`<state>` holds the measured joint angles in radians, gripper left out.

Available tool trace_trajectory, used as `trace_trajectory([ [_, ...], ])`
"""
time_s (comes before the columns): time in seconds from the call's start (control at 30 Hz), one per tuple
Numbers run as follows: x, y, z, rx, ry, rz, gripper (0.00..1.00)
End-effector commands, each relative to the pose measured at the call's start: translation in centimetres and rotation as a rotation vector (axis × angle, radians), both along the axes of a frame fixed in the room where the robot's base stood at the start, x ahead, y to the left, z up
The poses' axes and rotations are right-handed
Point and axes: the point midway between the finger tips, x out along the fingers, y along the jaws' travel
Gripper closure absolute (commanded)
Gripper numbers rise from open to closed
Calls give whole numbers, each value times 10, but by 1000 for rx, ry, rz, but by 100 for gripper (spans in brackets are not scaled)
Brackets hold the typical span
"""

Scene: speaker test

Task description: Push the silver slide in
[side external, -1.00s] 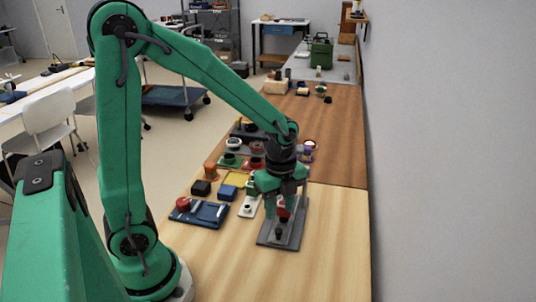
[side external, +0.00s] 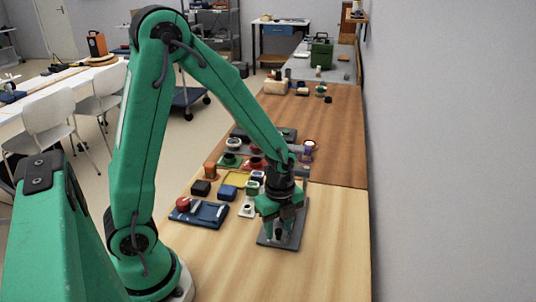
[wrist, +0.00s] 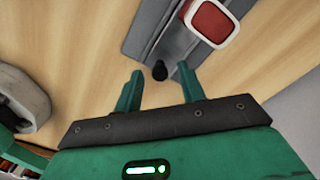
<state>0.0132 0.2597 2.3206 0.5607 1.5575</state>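The silver slide (wrist: 178,38) is a grey strip lying along a dark grey base plate (side external: 298,222) on the light wood table. A black knob (wrist: 160,71) sits at its near end in the wrist view. A red block with a white rim (wrist: 212,21) stands further along the plate. My gripper (wrist: 160,78) is open, with one finger on each side of the knob and a visible gap to both. In the side view my gripper (side external: 283,238) is low over the plate's near end and hides the knob and most of the slide.
Left of the plate are a blue tray with a red knob (side external: 200,212), a white piece with a black ring (side external: 247,210), a yellow tray (side external: 236,179) and several small blocks. A grey wall runs along the right. The wood in front of the plate is clear.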

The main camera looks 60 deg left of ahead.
Motion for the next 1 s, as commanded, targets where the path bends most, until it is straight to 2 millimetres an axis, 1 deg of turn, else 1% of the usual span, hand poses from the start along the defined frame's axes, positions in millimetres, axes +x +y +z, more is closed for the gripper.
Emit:
trace_trajectory([
  [0.03,0,0,0,0,0,0,60],
  [0.07,0,0,0,0,0,0,64],
  [0.1,0,0,0,0,0,0,72],
  [0.17,0,0,0,0,0,0,84],
  [0.2,0,0,0,0,0,0,92],
  [0.23,0,0,0,0,0,0,98],
  [0.27,0,0,0,0,0,0,100],
  [0.47,1,1,0,0,0,1,100],
  [0.57,6,6,0,0,0,2,100],
  [0.8,27,26,0,0,-1,2,100],
  [1.0,28,28,1,0,-1,-1,100],
])
